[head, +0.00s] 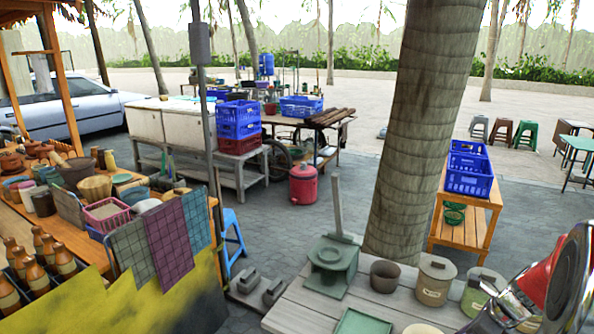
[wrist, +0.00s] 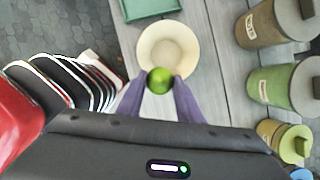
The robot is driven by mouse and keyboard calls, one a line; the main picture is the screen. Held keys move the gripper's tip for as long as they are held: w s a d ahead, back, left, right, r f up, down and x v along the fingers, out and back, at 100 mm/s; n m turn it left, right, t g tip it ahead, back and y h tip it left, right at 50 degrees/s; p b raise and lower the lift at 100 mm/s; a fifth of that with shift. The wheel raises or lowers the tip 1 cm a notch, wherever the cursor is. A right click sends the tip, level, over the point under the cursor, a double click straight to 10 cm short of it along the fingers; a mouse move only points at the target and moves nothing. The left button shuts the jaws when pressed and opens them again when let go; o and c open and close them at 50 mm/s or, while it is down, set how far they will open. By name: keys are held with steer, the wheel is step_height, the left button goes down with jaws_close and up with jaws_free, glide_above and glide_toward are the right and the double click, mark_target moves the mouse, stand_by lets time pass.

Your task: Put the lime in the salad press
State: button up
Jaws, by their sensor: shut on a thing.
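The lime (wrist: 160,80) is bright green and round. In the wrist view my gripper (wrist: 160,88) is shut on it, with a purple finger on each side. The lime overlaps the near rim of a cream bowl (wrist: 168,42); how high it is above the bowl I cannot tell. The bowl's top also shows at the bottom of the head view (head: 422,329). A green device with a round opening and an upright lever, likely the salad press (head: 331,262), stands at the far left of the grey plank table. The lime is not visible in the head view.
A green square tray (head: 362,322) lies between the press and the bowl. A dark brown pot (head: 384,276) and lidded canisters (head: 434,281) stand to the right. Dark weights (head: 250,281) lie left of the table. A thick tree trunk (head: 420,120) rises behind it.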

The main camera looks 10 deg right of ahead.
steer(key=n, duration=0.3)
steer(key=shift+w+a+r+g+y, duration=0.25)
steer(key=shift+a+g+y, duration=0.15)
steer(key=n, duration=0.2)
steer(key=a+n+g, duration=0.1)
steer(key=shift+w+a+r+n+y, duration=0.1)
steer(key=shift+w+r+n+y, duration=0.2)
steer(key=shift+w+y, duration=0.1)
steer(key=w+a+n+g+h, duration=0.2)
steer(key=w+a+n, duration=0.3)
steer(key=a+n, duration=0.6)
steer(key=w+a+f+n+g+h, duration=0.1)
steer(key=w+a+n+g, duration=0.3)
steer(key=a+n, duration=0.7)
steer(key=w+a+h, duration=0.1)
steer(key=w+a, duration=0.1)
steer(key=a, duration=0.2)
steer(key=shift+a+n+g, duration=0.3)
steer(key=shift+a+n, duration=0.1)
steer(key=shift+f, duration=0.1)
